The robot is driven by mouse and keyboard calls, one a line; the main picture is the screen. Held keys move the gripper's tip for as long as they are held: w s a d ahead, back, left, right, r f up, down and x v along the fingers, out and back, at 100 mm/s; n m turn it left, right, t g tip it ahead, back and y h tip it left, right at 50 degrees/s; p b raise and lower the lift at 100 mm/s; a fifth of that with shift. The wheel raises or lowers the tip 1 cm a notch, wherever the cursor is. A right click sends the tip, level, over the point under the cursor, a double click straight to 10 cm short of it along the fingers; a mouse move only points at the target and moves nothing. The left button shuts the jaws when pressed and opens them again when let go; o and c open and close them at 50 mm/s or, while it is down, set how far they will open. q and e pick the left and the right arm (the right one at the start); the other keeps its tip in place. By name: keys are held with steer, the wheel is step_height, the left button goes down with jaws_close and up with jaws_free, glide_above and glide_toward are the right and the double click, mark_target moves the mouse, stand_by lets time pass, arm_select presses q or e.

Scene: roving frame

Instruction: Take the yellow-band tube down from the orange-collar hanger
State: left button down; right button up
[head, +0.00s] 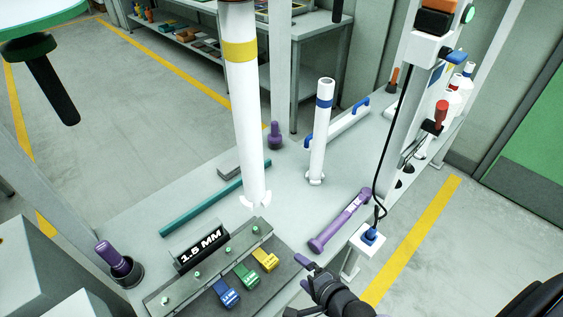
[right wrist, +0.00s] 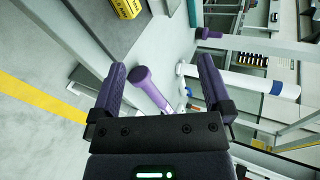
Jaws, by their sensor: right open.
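The yellow-band tube (head: 247,120) is a long white upright tube in the head view, left of centre. Its yellow band is near the top of the picture, and its upper end is cut off. Its finned lower end shows over the bench; I cannot tell whether it touches anything. The orange-collar hanger cannot be made out. My right gripper (head: 306,275) is low in the head view, right of and below the tube, well apart from it. In the right wrist view its purple fingers (right wrist: 162,65) are spread, with nothing gripped. My left gripper is not in view.
A blue-band tube (head: 320,135) stands on the bench (head: 210,195), also in the right wrist view (right wrist: 240,80). A purple bar (head: 340,222) lies near my right gripper. A post with a cable (head: 402,110) stands right.

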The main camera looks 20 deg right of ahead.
steer(key=w+a+r+m+t+y+p, duration=0.1)
steer(key=w+r+m+t+p, duration=0.15)
steer(key=r, duration=0.65)
steer(key=w+a+r+m+t+p, duration=0.15)
steer(key=r+m+p, duration=0.25)
steer(key=r, duration=0.4)
steer(key=m+t+p, duration=0.1)
steer(key=m+p, duration=0.5)
steer(key=m, duration=0.5)
glide_toward(255, 136)
steer(key=d+x, duration=0.1)
steer(key=x, duration=0.2)
steer(key=shift+n, duration=0.25)
steer(key=x, duration=0.3)
steer(key=b+x, duration=0.1)
steer(key=x, duration=0.2)
steer(key=a+x, duration=0.1)
steer(key=x, duration=0.2)
steer(key=shift+w, duration=0.1)
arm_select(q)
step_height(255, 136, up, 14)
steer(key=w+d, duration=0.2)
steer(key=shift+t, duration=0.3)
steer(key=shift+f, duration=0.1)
arm_select(e)
steer(key=shift+c, duration=0.3)
jaws_close()
